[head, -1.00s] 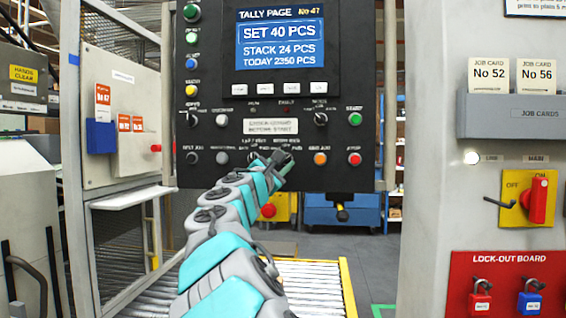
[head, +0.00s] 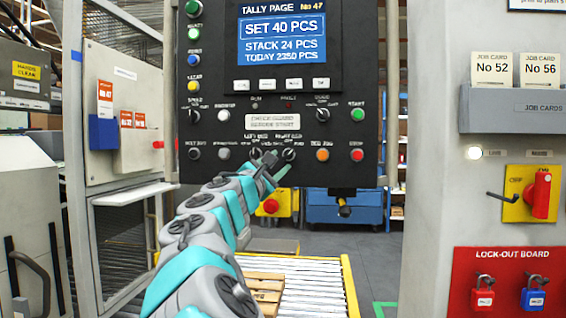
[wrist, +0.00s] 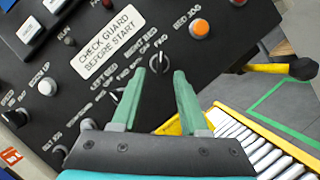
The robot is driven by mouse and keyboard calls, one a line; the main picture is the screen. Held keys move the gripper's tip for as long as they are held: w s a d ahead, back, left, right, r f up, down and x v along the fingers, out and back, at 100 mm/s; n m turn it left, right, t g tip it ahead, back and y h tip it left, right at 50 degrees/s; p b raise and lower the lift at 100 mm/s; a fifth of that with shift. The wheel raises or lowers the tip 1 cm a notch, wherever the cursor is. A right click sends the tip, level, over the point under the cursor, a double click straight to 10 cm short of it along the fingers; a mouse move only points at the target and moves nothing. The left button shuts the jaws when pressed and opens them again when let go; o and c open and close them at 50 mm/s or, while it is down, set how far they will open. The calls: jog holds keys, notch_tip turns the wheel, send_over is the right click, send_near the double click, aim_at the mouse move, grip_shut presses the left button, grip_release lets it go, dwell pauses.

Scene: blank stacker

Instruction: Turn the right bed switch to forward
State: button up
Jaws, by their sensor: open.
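The right bed switch (head: 289,154) is a black rotary knob low on the dark control panel, just right of the left bed switch (head: 256,153). In the wrist view the right bed switch (wrist: 160,63) shows beyond and between my fingertips, near the FWD lettering. My gripper (head: 272,166) is open and empty, close in front of the panel and slightly below the switch in the head view. In the wrist view its green fingers (wrist: 159,75) stand either side of the knob; contact cannot be told.
The left bed switch (wrist: 117,94) is close beside the left finger. An orange bed jog button (head: 322,155) and a red button (head: 357,155) lie to the right. A white guard label (head: 273,121) is above. A roller conveyor (head: 315,285) runs below the panel.

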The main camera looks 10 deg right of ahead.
jog(key=shift+v, duration=1.45)
jog(key=s+d+f+m+g, duration=0.4)
jog(key=d+f+m, duration=0.1)
jog(key=d, duration=0.4)
jog(key=s+d+f+m+g, duration=0.3)
jog(key=d+f+m, duration=0.2)
jog(key=d, duration=0.4)
jog(key=s+d+f+m+g+y, duration=0.25)
jog(key=s+d+f+m, duration=0.2)
jog(key=f, duration=0.45)
jog(key=s+a+f+m+g+y, duration=0.25)
jog(key=s+f, duration=0.35)
jog(key=f, duration=0.3)
jog(key=s+a+f+g+y, duration=0.2)
jog(key=s+a+f, duration=0.3)
jog(key=s, duration=0.5)
jog(key=s+a+f+m+g+y, duration=0.1)
jog(key=s+a+f, duration=0.4)
jog(key=s, duration=0.5)
jog(key=s+a+f+m+g+y, duration=0.1)
jog(key=s+a+f+g+y, duration=0.3)
jog(key=s+f, duration=0.4)
jog(key=s+a, duration=0.1)
jog(key=s, duration=0.1)
jog(key=shift+s, duration=0.35)
